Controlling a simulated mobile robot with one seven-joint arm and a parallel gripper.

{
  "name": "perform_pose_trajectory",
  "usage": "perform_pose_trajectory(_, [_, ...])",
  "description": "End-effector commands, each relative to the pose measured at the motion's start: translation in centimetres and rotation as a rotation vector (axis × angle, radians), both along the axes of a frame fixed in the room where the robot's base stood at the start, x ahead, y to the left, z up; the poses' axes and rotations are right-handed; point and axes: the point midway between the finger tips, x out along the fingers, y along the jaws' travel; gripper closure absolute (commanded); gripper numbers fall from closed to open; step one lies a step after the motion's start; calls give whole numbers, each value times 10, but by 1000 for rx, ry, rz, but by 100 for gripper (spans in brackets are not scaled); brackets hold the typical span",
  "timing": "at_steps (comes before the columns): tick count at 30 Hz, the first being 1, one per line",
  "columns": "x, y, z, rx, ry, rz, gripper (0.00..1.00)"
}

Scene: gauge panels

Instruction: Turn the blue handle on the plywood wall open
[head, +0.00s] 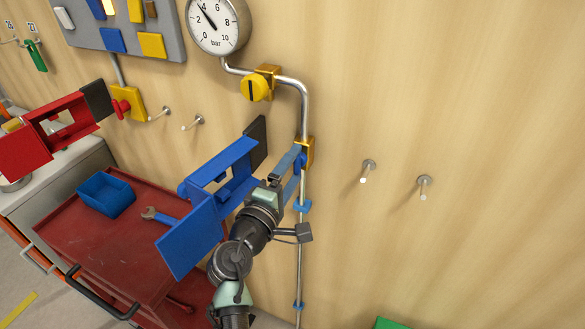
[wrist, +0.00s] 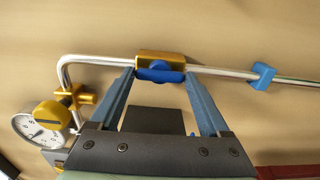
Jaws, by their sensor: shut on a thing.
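The blue handle (wrist: 160,76) sits on a brass valve body (wrist: 160,57) on a steel pipe against the plywood wall. In the wrist view its long side looks roughly in line with the pipe. My gripper (wrist: 160,78) has one finger at each end of the handle and is shut on it. In the head view my gripper (head: 294,162) reaches the valve from the lower left. Its fingers cover most of the blue handle (head: 300,160), and the brass body (head: 309,152) shows behind.
A blue bracket-like frame (head: 190,240) stands close left of my arm. A round gauge (head: 213,22) and a yellow knob (head: 254,88) are above. Bare pegs (head: 368,168) stick out at the right. A red cart (head: 100,245) is below left.

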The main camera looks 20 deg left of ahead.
Motion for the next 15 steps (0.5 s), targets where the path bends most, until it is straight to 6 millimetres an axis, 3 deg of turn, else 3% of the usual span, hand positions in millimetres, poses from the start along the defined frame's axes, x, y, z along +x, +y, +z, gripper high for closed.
perform_pose_trajectory(1, [0, 1, -1, -8, 1, 1, 18])
perform_pose_trajectory(4, [0, 1, -1, -7, 1, 1, 0])
perform_pose_trajectory(15, [-7, 1, -2, -3, 1, 1, 0])
